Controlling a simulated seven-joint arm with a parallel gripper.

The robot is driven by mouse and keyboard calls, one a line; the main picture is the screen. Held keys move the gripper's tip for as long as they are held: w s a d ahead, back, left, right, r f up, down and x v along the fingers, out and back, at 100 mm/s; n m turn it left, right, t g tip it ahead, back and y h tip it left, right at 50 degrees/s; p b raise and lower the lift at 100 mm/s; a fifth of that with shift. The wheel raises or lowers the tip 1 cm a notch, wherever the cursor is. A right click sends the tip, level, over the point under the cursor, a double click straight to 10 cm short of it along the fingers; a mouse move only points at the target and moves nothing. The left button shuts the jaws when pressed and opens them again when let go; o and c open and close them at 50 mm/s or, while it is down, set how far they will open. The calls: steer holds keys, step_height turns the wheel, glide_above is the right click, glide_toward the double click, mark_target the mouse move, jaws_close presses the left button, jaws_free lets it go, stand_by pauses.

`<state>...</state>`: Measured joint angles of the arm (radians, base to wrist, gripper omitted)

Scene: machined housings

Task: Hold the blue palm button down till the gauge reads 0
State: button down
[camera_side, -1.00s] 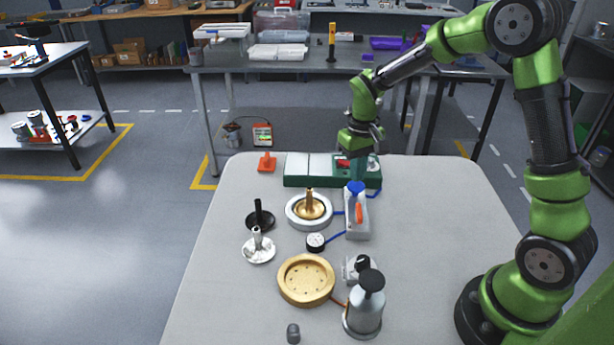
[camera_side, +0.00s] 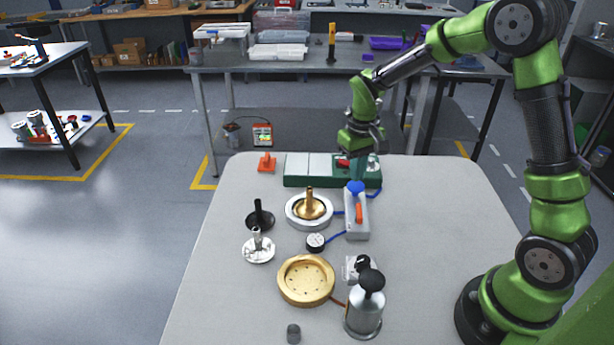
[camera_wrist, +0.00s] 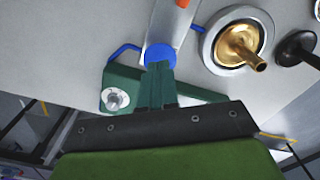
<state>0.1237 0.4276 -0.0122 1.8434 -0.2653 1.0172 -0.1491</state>
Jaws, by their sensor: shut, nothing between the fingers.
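The blue palm button (camera_side: 355,188) is at the far end of a light grey box with an orange part (camera_side: 358,213) on its top. It also shows in the wrist view (camera_wrist: 160,54). My gripper (camera_side: 357,180) is shut and empty, pointing down at the button. In the wrist view its dark green fingertips (camera_wrist: 159,68) overlap the button's edge; I cannot tell whether they touch it or press it. A small round gauge (camera_side: 316,240) lies left of the box, at the end of a blue hose. Its reading is too small to make out.
A gold-centred ring (camera_side: 298,218) stands left of the box. A green panel (camera_side: 300,182) lies behind it. A gold dish (camera_side: 306,287) and a silver bottle-shaped pump (camera_side: 364,312) stand in front. The table's right side is clear.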

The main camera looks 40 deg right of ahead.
stand_by(0.6)
steer(key=shift+f, duration=1.25)
stand_by(0.5)
steer(key=shift+r, duration=2.75)
